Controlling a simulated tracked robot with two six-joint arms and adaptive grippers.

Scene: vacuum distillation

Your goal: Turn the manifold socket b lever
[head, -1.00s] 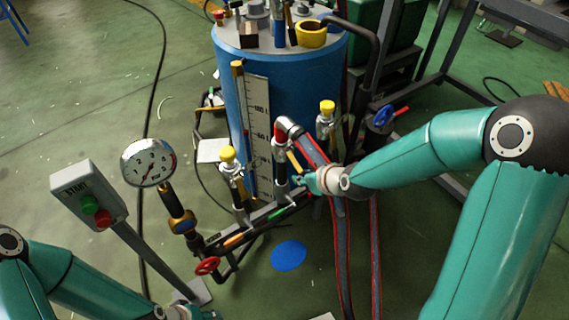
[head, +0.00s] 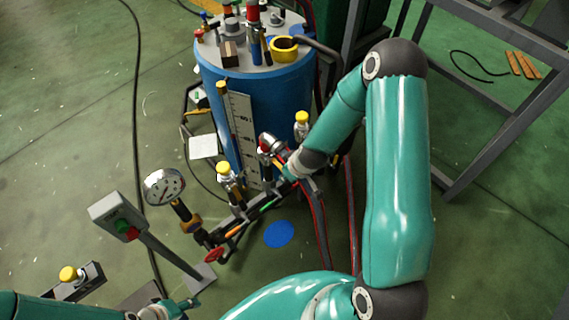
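The manifold (head: 250,213) is a dark pipe low in front of the blue tank, with an orange band, a green band and upright sockets. One socket (head: 224,172) has a yellow cap, one carries a hose elbow (head: 269,143), and another yellow-capped fitting (head: 302,119) stands behind. I cannot read which socket is b. A small yellow-orange lever (head: 278,164) shows beside the elbow. My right gripper (head: 286,173) is at this lever and the hose; its fingers are too small and covered to judge contact. My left gripper (head: 186,304) is at the bottom edge, away from the manifold, its fingers unclear.
The blue tank (head: 228,84) stands behind the manifold. A gauge (head: 164,187), a red handwheel (head: 211,256) and a start box (head: 117,221) on a post are to the left. Red-striped hoses (head: 319,230) hang to the right. A dark frame (head: 500,140) stands right.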

